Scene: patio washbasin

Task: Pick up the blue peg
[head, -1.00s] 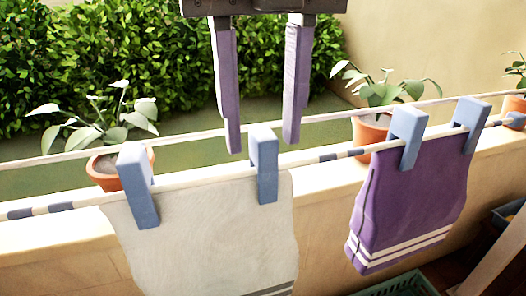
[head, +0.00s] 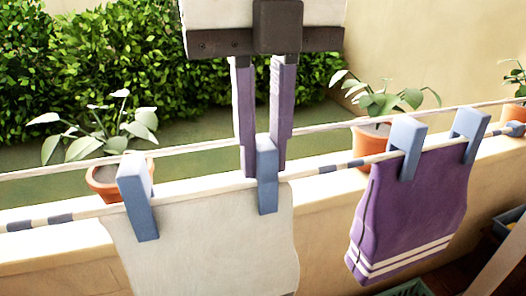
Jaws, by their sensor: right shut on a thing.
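My right gripper (head: 262,150) comes down from the top of the head view, with two purple fingers. It is shut on a blue peg (head: 267,195), one finger on each side of the peg's upper part. This peg sits over the line at the right top corner of the white towel (head: 205,245). Another blue peg (head: 138,198) is on the towel's left top corner. Two more blue pegs, a left one (head: 407,147) and a right one (head: 469,133), hold the purple towel (head: 408,215). My left gripper is not in view.
A striped line (head: 330,168) runs across in front of a thinner rear line (head: 60,167). Potted plants (head: 108,178) (head: 372,138) stand on the ledge behind. A green crate (head: 408,288) is at the bottom right.

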